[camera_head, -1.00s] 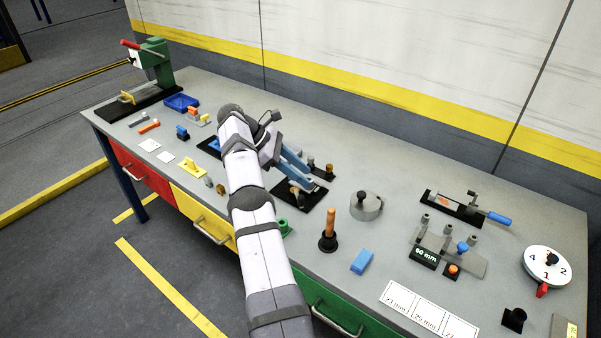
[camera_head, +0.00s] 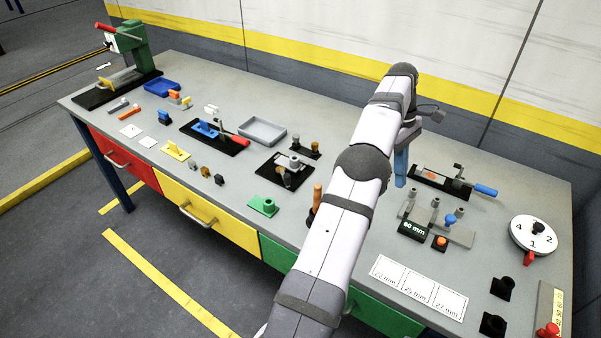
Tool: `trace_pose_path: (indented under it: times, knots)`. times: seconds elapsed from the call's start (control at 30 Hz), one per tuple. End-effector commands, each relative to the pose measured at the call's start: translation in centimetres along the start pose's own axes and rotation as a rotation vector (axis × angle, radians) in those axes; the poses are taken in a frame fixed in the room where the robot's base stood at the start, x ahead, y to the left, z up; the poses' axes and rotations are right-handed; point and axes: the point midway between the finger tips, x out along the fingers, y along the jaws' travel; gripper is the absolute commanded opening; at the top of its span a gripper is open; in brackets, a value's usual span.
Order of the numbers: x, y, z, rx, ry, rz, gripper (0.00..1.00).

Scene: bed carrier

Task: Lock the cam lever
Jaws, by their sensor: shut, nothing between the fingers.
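A fixture on a black base (camera_head: 428,181) sits at the right rear of the bench, with an orange piece in its grey body. A lever with a blue handle (camera_head: 485,190) sticks out from it to the right, lying low. It looks like the cam lever, but the view does not make this certain. My gripper (camera_head: 400,184) points down just left of this fixture, apart from the blue handle. Its blue fingers are together and empty. My arm hides the bench behind and below it.
A second black-based fixture with a red handle (camera_head: 232,139) lies left of centre, beside a grey tray (camera_head: 262,131). A numbered white dial (camera_head: 535,234) is at far right.

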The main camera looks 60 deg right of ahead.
Motion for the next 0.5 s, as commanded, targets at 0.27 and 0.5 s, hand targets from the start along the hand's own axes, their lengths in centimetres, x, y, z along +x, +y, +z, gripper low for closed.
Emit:
trace_pose_path:
  times: [0.27, 0.5]
  knots:
    - [-0.1, -4.0, -11.3, 0.086, 0.494, -0.198, 0.00]
    - [-3.1, -4.6, -17.6, 0.216, 0.770, -0.309, 0.00]
